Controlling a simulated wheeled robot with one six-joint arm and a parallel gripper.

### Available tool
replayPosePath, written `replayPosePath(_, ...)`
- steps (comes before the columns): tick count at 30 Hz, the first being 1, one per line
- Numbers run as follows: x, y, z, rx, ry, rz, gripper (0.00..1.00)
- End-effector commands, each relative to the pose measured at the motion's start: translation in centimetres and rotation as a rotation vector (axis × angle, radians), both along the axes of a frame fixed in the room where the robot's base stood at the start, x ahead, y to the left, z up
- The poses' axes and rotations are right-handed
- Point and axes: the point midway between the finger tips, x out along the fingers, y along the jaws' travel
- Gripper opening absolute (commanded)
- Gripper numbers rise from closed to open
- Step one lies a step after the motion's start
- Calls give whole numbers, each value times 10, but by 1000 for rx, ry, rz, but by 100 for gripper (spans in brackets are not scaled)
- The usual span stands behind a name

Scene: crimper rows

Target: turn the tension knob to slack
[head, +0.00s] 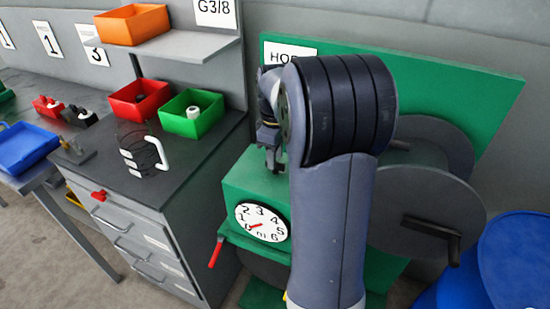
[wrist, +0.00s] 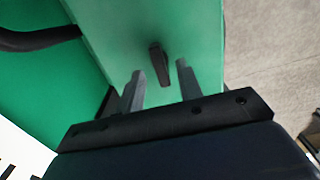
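In the wrist view a dark, narrow knob (wrist: 159,62) stands out from a green face; I take it for the tension knob. My gripper (wrist: 160,70) is open, with one finger on each side of the knob and a gap visible to each. I cannot tell how deep the fingertips reach along it. In the head view my gripper (head: 273,168) points down at the top of a green housing (head: 245,183) with a white numbered dial (head: 262,222) on its front. The knob cannot be made out there, and no slack marking is readable.
A red-handled lever (head: 216,251) hangs at the housing's left. Grey discs with a dark crank handle (head: 432,228) stand right of my arm, near a blue drum (head: 515,262). A grey drawer cabinet (head: 150,235) with red (head: 138,110) and green (head: 190,125) bins stands left.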

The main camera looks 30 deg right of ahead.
Motion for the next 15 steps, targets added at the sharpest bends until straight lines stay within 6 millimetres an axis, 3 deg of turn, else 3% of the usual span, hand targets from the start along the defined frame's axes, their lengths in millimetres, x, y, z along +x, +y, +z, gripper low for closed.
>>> replayPosePath(9,1,0,64,-2,-7,0,35)
replayPosePath(15,1,0,89,-1,-3,1,35)
